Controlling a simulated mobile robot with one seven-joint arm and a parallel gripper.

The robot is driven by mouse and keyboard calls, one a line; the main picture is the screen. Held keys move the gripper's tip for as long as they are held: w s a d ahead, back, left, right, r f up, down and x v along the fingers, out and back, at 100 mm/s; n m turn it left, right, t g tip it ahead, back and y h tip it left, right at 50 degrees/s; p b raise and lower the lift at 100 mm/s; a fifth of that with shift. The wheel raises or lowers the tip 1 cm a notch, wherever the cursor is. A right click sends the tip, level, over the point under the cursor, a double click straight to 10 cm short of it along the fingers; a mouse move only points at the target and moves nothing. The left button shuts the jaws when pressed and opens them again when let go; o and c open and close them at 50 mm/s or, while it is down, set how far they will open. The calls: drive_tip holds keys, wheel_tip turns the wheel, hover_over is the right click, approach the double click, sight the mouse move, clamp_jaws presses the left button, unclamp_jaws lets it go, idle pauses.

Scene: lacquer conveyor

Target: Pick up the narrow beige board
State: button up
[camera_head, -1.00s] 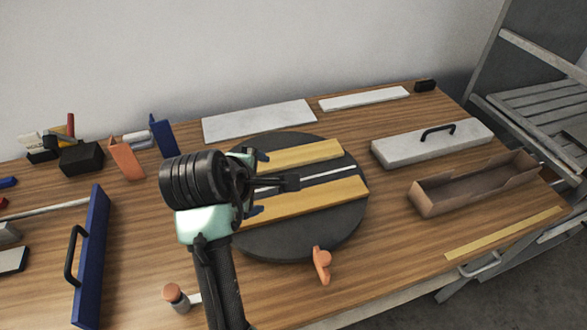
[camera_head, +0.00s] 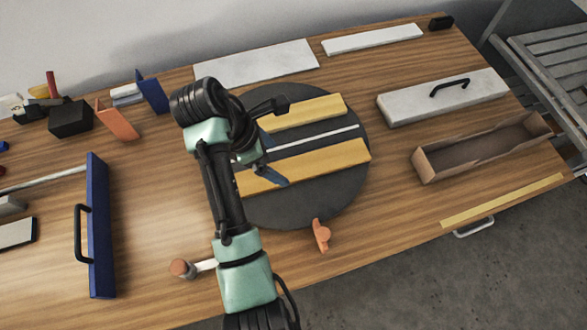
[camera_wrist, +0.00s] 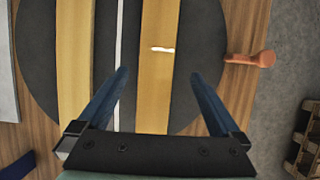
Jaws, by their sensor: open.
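Two narrow beige-yellow boards lie side by side on a dark round turntable (camera_head: 345,195), with a thin white strip (camera_head: 320,138) between them. The near board (camera_head: 325,163) also shows in the wrist view (camera_wrist: 156,100); the far board (camera_head: 310,112) is at the left there (camera_wrist: 74,60). I cannot tell which one the task names. My gripper (camera_wrist: 160,74) is open, its two blue fingers on either side of the near board in the wrist view, and it holds nothing. Its height above the board is unclear. My arm hides the boards' left ends in the head view.
An orange piece (camera_head: 320,235) sits at the turntable's near edge. An open brown box (camera_head: 425,167), a grey handled slab (camera_head: 405,107) and a yellow strip (camera_head: 505,202) lie to the right. A blue handled panel (camera_head: 100,230) stands at left. White panels (camera_head: 255,65) lie behind.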

sight(293, 169)
drive_tip(key=shift+x, duration=0.8)
drive_tip(key=shift+w+d+x, duration=0.1)
drive_tip(key=shift+w+x, duration=0.1)
drive_tip(key=shift+x, duration=1.15)
drive_tip(key=shift+w+d+x, duration=0.15)
drive_tip(key=shift+w+x, duration=0.05)
drive_tip(key=shift+x, duration=1.2)
drive_tip(key=shift+r, duration=0.2)
drive_tip(key=c, duration=1.5)
drive_tip(key=shift+c, duration=0.3)
drive_tip(key=shift+r, duration=0.1)
